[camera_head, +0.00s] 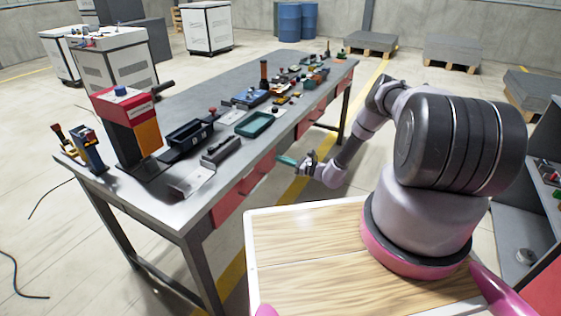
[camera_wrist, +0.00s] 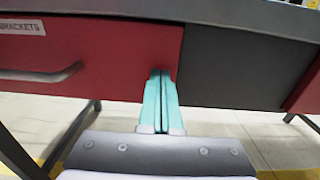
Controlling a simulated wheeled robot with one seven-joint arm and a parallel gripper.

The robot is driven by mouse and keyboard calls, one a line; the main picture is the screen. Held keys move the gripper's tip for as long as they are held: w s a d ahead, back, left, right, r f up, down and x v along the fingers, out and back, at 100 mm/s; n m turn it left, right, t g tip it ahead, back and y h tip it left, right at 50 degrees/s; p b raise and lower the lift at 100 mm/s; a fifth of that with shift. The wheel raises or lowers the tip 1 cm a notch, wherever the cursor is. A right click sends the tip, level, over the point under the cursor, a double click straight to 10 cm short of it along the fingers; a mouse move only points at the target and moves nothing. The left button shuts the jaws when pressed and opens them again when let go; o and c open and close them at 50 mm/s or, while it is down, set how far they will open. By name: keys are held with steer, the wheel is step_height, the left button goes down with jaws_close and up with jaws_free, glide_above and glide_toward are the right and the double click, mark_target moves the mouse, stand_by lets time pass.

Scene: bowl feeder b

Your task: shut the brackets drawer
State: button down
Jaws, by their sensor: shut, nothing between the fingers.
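The brackets drawer has a red front (camera_wrist: 105,50) with a white "BRACKETS" label at its upper left and a grey bar handle (camera_wrist: 52,75) in the wrist view. In the head view a red drawer front (camera_head: 260,173) lies under the workbench edge, beside my gripper. My gripper (camera_wrist: 161,74) is shut and empty, its teal fingers pointing at the right end of the brackets front. It also shows in the head view (camera_head: 280,158). I cannot tell whether the fingertips touch the front, or whether the drawer stands slightly out.
A dark panel (camera_wrist: 245,65) is right of the brackets front, with another red front (camera_wrist: 305,95) beyond it. The grey workbench (camera_head: 180,208) carries a red-topped machine (camera_head: 125,125), a teal tray (camera_head: 254,124) and many small items. Open floor lies along the bench's front.

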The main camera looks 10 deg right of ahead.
steer(key=v, duration=1.2)
steer(key=s+a+r+n+g+h, duration=0.25)
steer(key=r+n+g, duration=0.35)
steer(key=r, duration=1.3)
steer(key=s+a+r+n+g+h, duration=0.1)
steer(key=s+a+r+n+g, duration=0.2)
steer(key=r+n, duration=1.1)
steer(key=s+d+r+t+h, duration=0.1)
steer(key=s+r+h, duration=0.2)
steer(key=s+r, duration=0.6)
steer(key=s+d+r+n+t+h, duration=0.1)
steer(key=s+d+r+t+h, duration=0.1)
steer(key=s+r, duration=0.7)
steer(key=s+d+r+t+h, duration=0.1)
steer(key=s+r+t+h, duration=0.1)
steer(key=s+r, duration=0.7)
steer(key=shift+d+r+h, duration=0.25)
steer(key=shift+h, duration=0.6)
